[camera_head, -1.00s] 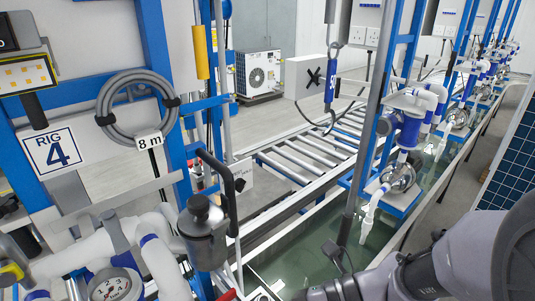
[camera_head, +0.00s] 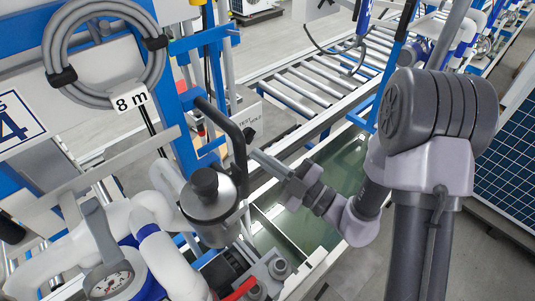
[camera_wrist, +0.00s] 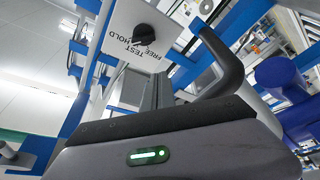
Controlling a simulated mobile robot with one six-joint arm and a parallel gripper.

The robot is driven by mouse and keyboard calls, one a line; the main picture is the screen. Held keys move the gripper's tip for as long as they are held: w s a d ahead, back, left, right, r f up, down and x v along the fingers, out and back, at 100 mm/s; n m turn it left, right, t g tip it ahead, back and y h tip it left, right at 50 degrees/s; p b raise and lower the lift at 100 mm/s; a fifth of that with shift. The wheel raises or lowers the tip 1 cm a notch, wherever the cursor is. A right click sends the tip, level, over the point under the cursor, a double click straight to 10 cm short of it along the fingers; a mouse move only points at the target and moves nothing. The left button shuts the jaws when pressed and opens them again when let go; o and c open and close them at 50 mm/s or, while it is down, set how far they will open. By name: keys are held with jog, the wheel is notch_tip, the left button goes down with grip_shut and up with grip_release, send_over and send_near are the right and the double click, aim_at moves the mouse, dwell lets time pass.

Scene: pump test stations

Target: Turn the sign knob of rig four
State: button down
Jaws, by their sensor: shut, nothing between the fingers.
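The sign knob (camera_head: 250,134) is a small black knob on a white plate (camera_head: 244,112) lettered TEST and HOLD, behind a black bent handle. In the wrist view the knob (camera_wrist: 144,34) sits on the plate (camera_wrist: 125,55), with TEST, HOLD and FREE upside down. The rig sign with a blue 4 (camera_head: 14,122) is cut off at the left edge. My gripper (camera_head: 258,155) is below and right of the knob, apart from it as far as I can tell. In the wrist view my gripper (camera_wrist: 158,78) is shut and empty, pointing toward the plate.
A coiled grey hose (camera_head: 108,55) marked 8 m hangs upper left. A water trough (camera_head: 310,220) lies below.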

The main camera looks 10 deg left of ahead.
aim_at(249, 136)
jog(key=p+x, duration=0.1)
jog(key=x, duration=0.5)
jog(key=w+d+f, duration=0.1)
jog(key=w+f+b, duration=0.1)
jog(key=f, duration=0.1)
jog(key=shift+d, duration=0.4)
jog(key=shift+d+n, duration=0.1)
jog(key=shift+n, duration=0.2)
jog(key=n+p, duration=0.1)
jog(key=n, duration=0.1)
jog(key=n+g+p, duration=0.1)
jog(key=n+p, duration=0.1)
jog(key=f+n+g+h+p, duration=0.1)
jog(key=n, duration=0.1)
jog(key=shift+w+p, duration=0.35)
jog(key=shift+f, duration=0.1)
